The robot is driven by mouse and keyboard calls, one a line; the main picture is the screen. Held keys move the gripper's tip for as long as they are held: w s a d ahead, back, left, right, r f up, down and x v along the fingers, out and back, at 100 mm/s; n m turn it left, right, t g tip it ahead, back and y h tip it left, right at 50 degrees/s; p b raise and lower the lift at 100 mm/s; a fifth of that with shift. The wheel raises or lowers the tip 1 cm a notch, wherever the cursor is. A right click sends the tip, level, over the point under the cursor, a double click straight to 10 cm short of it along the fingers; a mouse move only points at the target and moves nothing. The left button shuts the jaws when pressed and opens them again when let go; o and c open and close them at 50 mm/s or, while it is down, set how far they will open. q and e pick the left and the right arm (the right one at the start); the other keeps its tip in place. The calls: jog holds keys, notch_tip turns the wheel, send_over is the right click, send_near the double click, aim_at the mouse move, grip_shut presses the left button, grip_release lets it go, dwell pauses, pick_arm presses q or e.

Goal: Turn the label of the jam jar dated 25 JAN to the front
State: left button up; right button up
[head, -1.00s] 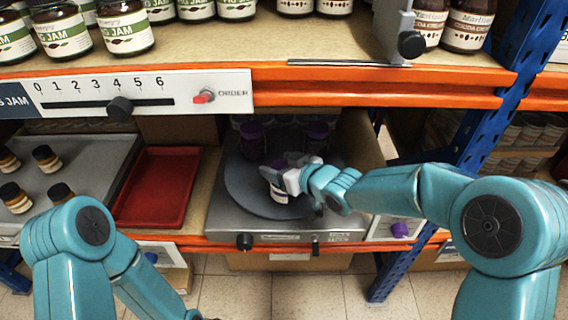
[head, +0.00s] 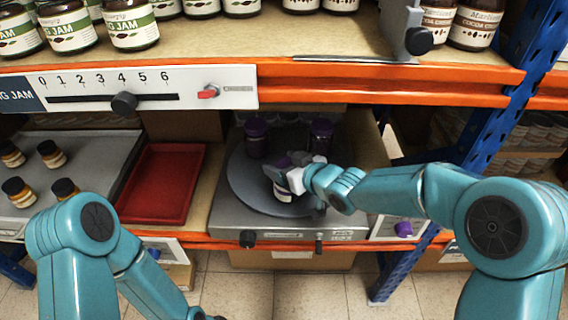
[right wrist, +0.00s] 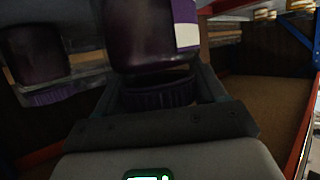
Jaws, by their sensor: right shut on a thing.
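A grey round turntable (head: 243,182) sits on the lower shelf. Two dark jars with purple lids, a left one (head: 257,138) and a right one (head: 321,136), stand towards its back. My right gripper (head: 288,178) is shut on a third jar (head: 283,193) at the turntable's front. In the right wrist view this held jar (right wrist: 150,40) is dark purple, with a purple lid and part of a white and purple label at its right side. Another dark jar (right wrist: 38,52) shows at the left there. No date is readable.
A red tray (head: 160,183) lies left of the turntable. Small dark-lidded jars (head: 50,153) stand on a grey surface further left. The orange upper shelf edge (head: 380,90) hangs above, and a blue post (head: 505,115) stands at the right.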

jog(key=o, duration=1.8)
jog(key=shift+o, duration=0.2)
jog(key=shift+f, duration=0.15)
jog(key=p+v, duration=0.4)
jog(key=v, duration=1.2)
jog(key=shift+r, duration=0.3)
jog(key=shift+s, duration=0.15)
jog(key=shift+c, duration=0.4)
